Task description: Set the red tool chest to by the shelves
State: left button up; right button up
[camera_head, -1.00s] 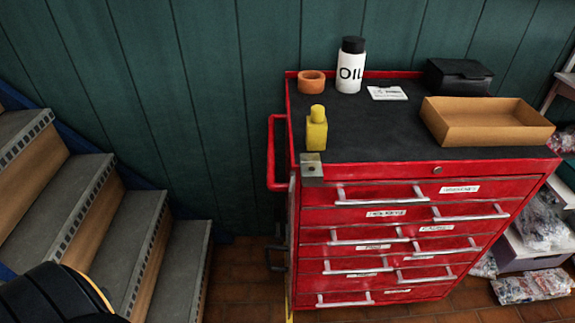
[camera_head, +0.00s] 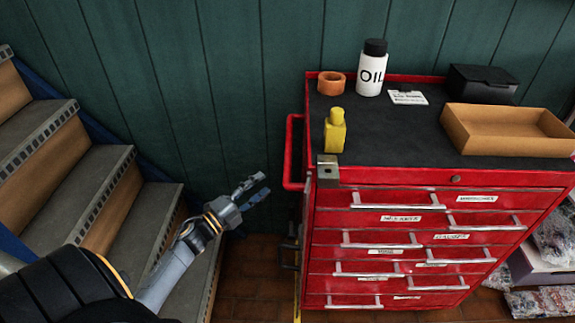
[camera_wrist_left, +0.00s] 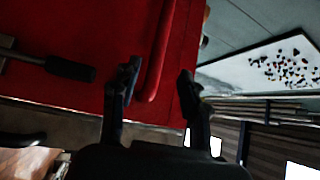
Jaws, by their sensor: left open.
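The red tool chest (camera_head: 430,235) stands against the green wall, right of centre in the head view, with a black top and several drawers. Its red side handle (camera_head: 289,150) sticks out on the left side. My left gripper (camera_head: 258,189) is open and empty, a little left of the handle and lower in the picture. In the left wrist view, the red handle bar (camera_wrist_left: 158,55) appears between the open fingers of the left gripper (camera_wrist_left: 159,74), beyond them or level with them; I cannot tell which. My right gripper is not in view.
On the chest top are an oil bottle (camera_head: 372,70), a yellow bottle (camera_head: 335,131), an orange ring (camera_head: 331,83), a black box (camera_head: 482,84) and a cardboard tray (camera_head: 507,145). Stairs (camera_head: 95,190) are at left. Shelving with plastic bags (camera_head: 553,232) is at the right edge.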

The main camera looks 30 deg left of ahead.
aim_at(288, 165)
pick_arm(q)
jog(key=b+x, duration=0.1)
jog(key=x, duration=1)
jog(key=shift+w, duration=0.2)
grip_shut()
